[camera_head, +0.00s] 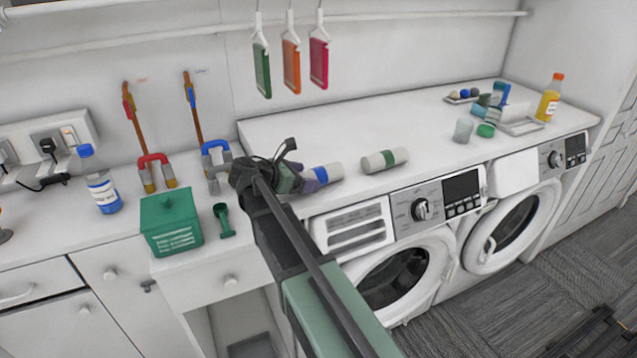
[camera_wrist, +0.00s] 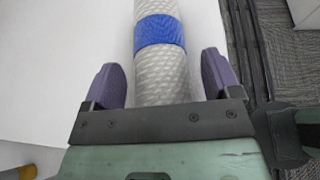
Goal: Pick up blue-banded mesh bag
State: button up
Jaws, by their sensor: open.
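The blue-banded mesh bag (camera_head: 327,174) is a whitish roll lying on the white counter above the left washing machine. In the wrist view the mesh bag (camera_wrist: 161,70) runs up the picture between my fingers, with its blue band beyond the fingertips. My gripper (camera_wrist: 162,80) has two purple fingers, open, one on each side of the bag with a gap at both sides. In the head view my gripper (camera_head: 308,183) is at the bag's left end and hides part of it.
A green-banded roll (camera_head: 385,160) lies just right of the bag. A green box (camera_head: 172,222), a green scoop (camera_head: 223,220) and a blue-capped bottle (camera_head: 101,180) stand to the left. Colored tags hang above. The counter behind the rolls is clear; a yellow bottle (camera_head: 549,98) stands far right.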

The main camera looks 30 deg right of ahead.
jog(key=shift+d+f, duration=0.2)
jog(key=shift+d, duration=0.15)
jog(key=shift+a+r, duration=0.1)
jog(key=shift+c, duration=0.3)
jog(key=c, duration=0.9)
jog(key=shift+c, duration=0.2)
notch_tip(320, 180, up, 20)
jog(key=p, duration=2)
